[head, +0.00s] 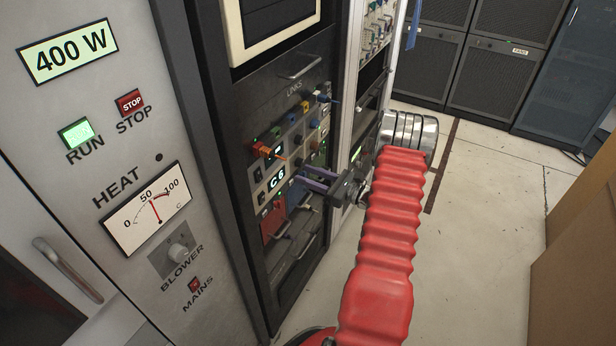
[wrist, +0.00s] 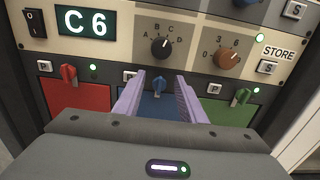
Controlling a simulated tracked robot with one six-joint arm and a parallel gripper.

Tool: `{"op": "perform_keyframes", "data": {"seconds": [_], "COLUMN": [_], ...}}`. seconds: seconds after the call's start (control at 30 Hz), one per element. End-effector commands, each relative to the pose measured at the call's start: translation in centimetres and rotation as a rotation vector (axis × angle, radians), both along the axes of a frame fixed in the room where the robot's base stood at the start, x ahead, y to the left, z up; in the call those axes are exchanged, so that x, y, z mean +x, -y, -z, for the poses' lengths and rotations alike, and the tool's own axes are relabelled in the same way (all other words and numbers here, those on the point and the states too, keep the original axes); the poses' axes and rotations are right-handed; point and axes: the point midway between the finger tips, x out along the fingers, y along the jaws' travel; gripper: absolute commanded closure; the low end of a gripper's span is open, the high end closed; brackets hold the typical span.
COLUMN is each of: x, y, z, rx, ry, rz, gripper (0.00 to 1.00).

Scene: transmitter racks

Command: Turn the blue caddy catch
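The blue caddy (wrist: 157,108) sits in the middle of a row of three caddies in the wrist view. Its blue catch (wrist: 158,84) stands at its top edge, just below the panel. My gripper (wrist: 160,82) has two lilac fingers, spread apart and pointing at the panel, one on each side of the blue catch in the picture. I cannot tell whether either finger touches it. In the head view my gripper (head: 300,177) reaches the rack front; the catch is hidden there. My gripper's body covers the lower part of the caddies in the wrist view.
A red caddy (wrist: 82,97) with a red catch (wrist: 68,74) lies left, a green caddy (wrist: 222,112) with its catch (wrist: 240,97) right. Above are a C6 display (wrist: 85,23), a black knob (wrist: 160,46) and a brown knob (wrist: 227,57). Patch cables (head: 265,149) protrude from the rack.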

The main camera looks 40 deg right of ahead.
Motion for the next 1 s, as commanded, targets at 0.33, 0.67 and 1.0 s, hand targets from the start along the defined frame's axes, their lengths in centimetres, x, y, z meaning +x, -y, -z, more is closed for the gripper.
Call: {"op": "perform_keyframes", "data": {"seconds": [0.33,0.67,1.0], "x": [0.0,-0.01,-0.04], "y": [-0.01,-0.03,-0.17], "z": [0.0,0.0,0.02], "rx": [0.0,0.0,-0.009], "ry": [0.0,0.0,0.003], "rz": [-0.001,-0.001,-0.003], "gripper": [0.73,0.96,1.0]}}
